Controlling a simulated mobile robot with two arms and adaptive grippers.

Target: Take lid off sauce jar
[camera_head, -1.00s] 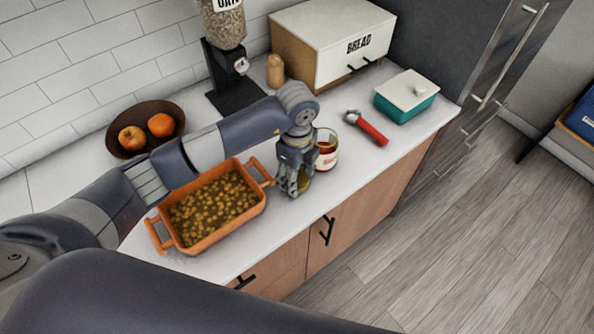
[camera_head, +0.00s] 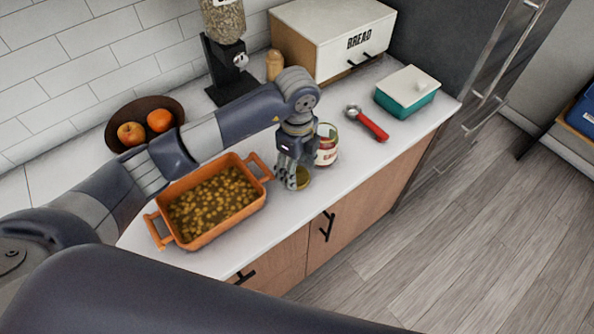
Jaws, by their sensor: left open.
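The sauce jar (camera_head: 327,155) is clear glass with a white and red label and stands upright on the counter. Its top shows no lid. A round gold-coloured lid (camera_head: 303,180) is at the counter in front and left of the jar, low by the fingertips. My left gripper (camera_head: 292,181) points down just left of the jar, open, with its fingers beside the lid. The fingers partly hide the lid, and the wrist covers the jar's left edge. My right gripper is not in view.
An orange baking dish (camera_head: 246,213) with food stands left of the gripper. A red-handled tool (camera_head: 373,126) and a teal box with white lid (camera_head: 405,92) lie right of the jar. Behind are a fruit bowl (camera_head: 118,143), a dispenser (camera_head: 226,60) and a bread box (camera_head: 330,35).

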